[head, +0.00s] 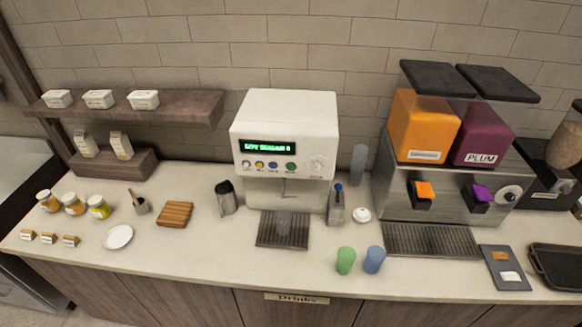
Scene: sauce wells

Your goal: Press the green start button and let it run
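A white drinks machine (285,120) stands at the middle of the counter. Its dark display (268,147) shows green text that is hard to read. Below the display is a row of small buttons, with the green button (291,167) at the right end of the row. A round white dial (317,165) sits to its right. A see-through cup (284,224) appears to stand under the spout, on the dark drip tray (265,243). Neither of my grippers shows in the head view.
A dark metal pitcher (226,198) stands left of the machine, and a grey container (336,203) with a blue top stands right. A green cup (346,260) and a blue cup (374,259) stand in front. An orange and purple dispenser (428,185) is at right.

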